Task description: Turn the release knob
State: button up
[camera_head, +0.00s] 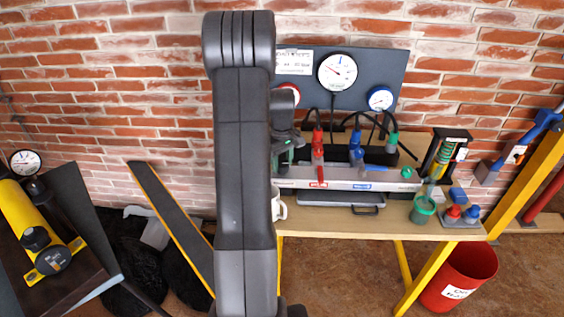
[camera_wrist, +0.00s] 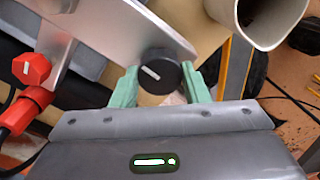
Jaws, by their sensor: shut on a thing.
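A round black knob (camera_wrist: 161,71) with a short white line on its face sits at the end of a flat grey metal bar in the wrist view. The line slants from upper left to lower right. My gripper (camera_wrist: 160,80) has its two green fingers on either side of the knob, shut on it. In the head view my gripper (camera_head: 286,152) is partly hidden behind my arm, at the left end of the grey bar (camera_head: 340,184) on the table. The knob is hidden there.
A white mug (camera_head: 279,208) stands close below the bar's left end; it also shows in the wrist view (camera_wrist: 285,22). Red (camera_head: 318,145) and blue (camera_head: 356,150) hose fittings stand along the bar. A green pot (camera_head: 423,210) is at the right. Gauges hang on the panel behind.

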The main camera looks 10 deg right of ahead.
aim_at(282, 163)
jog(key=shift+n, duration=0.3)
dwell(0.4)
jog(key=o, duration=1)
notch_tip(282, 163, up, 14)
jog(key=shift+f, duration=0.1)
